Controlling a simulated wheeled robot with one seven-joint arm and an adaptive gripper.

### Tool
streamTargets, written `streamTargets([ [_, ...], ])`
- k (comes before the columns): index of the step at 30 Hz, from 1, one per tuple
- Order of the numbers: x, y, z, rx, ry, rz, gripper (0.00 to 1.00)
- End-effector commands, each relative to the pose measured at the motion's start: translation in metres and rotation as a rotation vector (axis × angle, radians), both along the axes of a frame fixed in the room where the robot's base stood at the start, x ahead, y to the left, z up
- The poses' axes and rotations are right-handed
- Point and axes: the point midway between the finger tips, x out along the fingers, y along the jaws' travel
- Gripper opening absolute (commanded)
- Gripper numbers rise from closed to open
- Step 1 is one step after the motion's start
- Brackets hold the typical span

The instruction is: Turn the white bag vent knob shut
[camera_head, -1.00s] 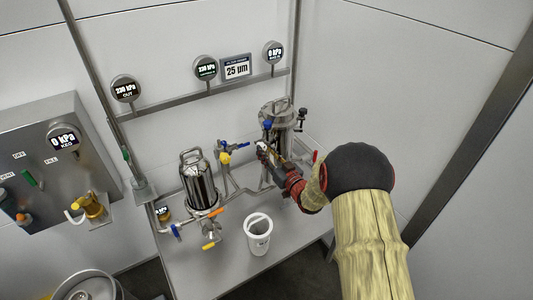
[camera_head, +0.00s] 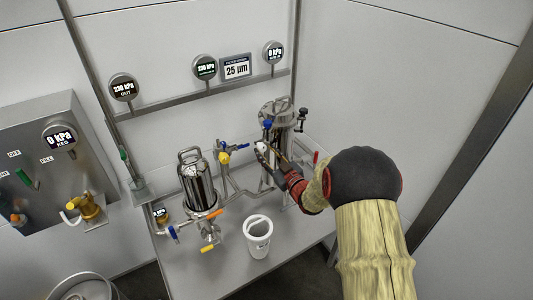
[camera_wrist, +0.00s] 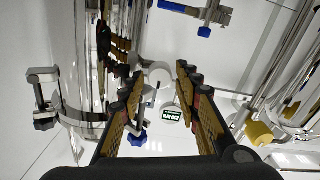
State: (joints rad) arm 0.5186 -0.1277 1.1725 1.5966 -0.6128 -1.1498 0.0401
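The white vent knob (camera_wrist: 159,73) shows in the wrist view between the tips of my two fingers. It also shows in the head view as a small white spot (camera_head: 262,147) at the front of the right steel filter housing (camera_head: 276,113). My gripper (camera_wrist: 158,86) is open, with a finger on each side of the knob and visible gaps beside it. I cannot tell whether either finger touches the knob. In the head view my gripper (camera_head: 268,157) is at the housing, and its fingers partly hide the fittings there.
A blue knob (camera_wrist: 137,138) and a small round gauge (camera_wrist: 172,115) lie close to my fingers. A black-knobbed clamp (camera_head: 302,114) sticks out right of the housing. A second filter housing (camera_head: 197,182) and a white bucket (camera_head: 258,236) stand on the bench, left of my arm.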

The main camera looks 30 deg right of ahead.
Motion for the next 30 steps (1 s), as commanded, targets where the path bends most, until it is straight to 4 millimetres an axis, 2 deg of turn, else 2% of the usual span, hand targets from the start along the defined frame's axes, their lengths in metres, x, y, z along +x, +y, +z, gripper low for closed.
streamTargets([
  [8, -0.006, -0.001, 0.001, 0.0, 0.0, -0.001, 0.33],
  [11, -0.019, -0.002, 0.0, 0.0, 0.0, -0.002, 0.33],
  [21, -0.087, -0.004, 0.0, 0.0, 0.001, -0.003, 0.33],
  [25, -0.105, -0.005, 0.0, 0.0, 0.0, -0.002, 0.33],
  [30, -0.118, -0.004, 0.0, 0.0, 0.0, 0.0, 0.33],
])
